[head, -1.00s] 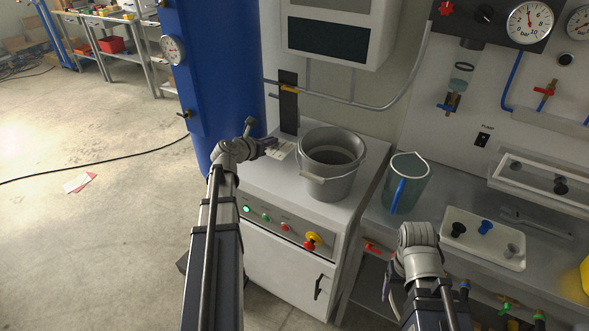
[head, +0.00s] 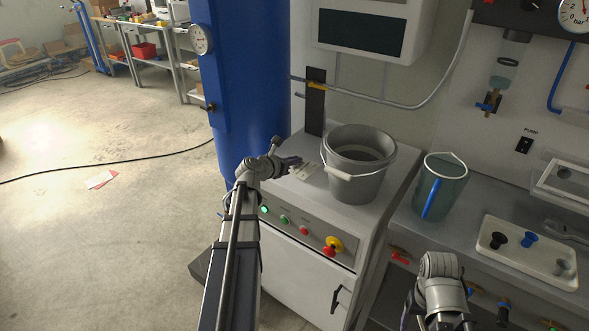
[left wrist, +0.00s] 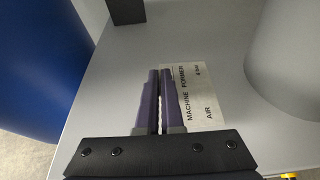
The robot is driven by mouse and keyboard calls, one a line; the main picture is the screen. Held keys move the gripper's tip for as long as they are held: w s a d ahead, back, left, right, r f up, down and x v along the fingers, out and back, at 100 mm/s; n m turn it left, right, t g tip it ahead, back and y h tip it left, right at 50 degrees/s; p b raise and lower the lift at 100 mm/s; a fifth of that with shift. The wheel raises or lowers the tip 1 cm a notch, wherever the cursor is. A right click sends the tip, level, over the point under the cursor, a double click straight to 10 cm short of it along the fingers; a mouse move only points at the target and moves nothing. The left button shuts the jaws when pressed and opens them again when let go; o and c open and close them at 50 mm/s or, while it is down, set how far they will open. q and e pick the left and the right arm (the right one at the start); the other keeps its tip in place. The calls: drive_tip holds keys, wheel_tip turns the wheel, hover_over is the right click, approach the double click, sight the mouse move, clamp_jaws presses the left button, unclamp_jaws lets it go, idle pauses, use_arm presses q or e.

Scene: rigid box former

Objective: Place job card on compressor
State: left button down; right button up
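My left gripper (head: 299,161) is at the card's left edge. In the left wrist view its purple fingers (left wrist: 160,98) are nearly together, with a thin pale strip between them, and cover that edge. I cannot tell whether the card rests fully on the surface. My right gripper (head: 407,312) is low at right, its fingers mostly hidden.
The grey bucket (head: 356,186) stands close right of the card. A blue tank (head: 246,85) rises behind left, and a dark post (head: 315,105) stands at the back. A jug (head: 440,188) and a white tray (head: 500,262) are on the bench at right.

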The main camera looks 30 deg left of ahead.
use_arm(q)
drive_tip(key=shift+f, duration=0.6)
drive_tip(key=shift+r, duration=0.15)
use_arm(e)
drive_tip(key=shift+f, duration=0.45)
use_arm(q)
drive_tip(key=c, duration=1.1)
unclamp_jaws()
use_arm(e)
drive_tip(key=shift+f, duration=0.15)
use_arm(q)
drive_tip(key=shift+r, duration=0.15)
drive_tip(key=p+v, duration=0.4)
drive_tip(key=v, duration=0.8)
drive_tip(key=shift+p, duration=0.35)
use_arm(e)
wheel_tip(320, 180, up, 5)
drive_tip(key=shift+f, duration=0.1)
